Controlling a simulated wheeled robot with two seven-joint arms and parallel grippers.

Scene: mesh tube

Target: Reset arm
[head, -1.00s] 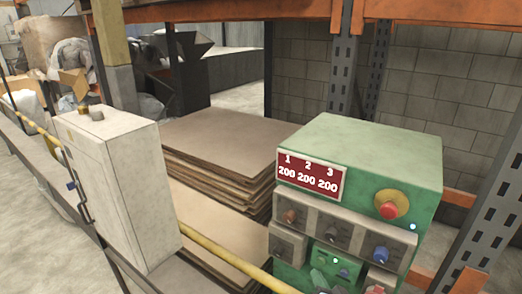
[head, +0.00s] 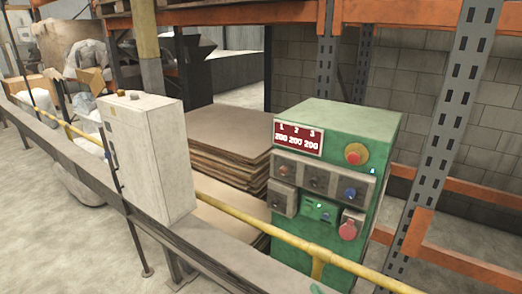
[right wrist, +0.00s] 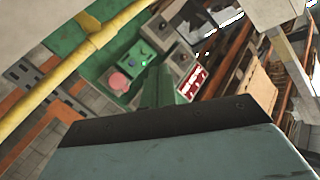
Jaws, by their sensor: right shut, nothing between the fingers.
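My right gripper (head: 316,288) shows only as a small green-grey tip at the bottom edge of the head view, in front of the yellow rail. In the right wrist view its grey-green body fills the bottom, with narrow fingers (right wrist: 168,88) beyond the dark edge. It is shut and empty, apart from the green control box (head: 345,125). My left gripper is not in view.
A yellow rail (head: 240,216) runs across in front of the box. A white cabinet (head: 150,160) stands at left. Stacked brown sheets (head: 222,135) lie behind. Orange and grey rack posts (head: 455,120) stand at right. Open floor shows at lower left.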

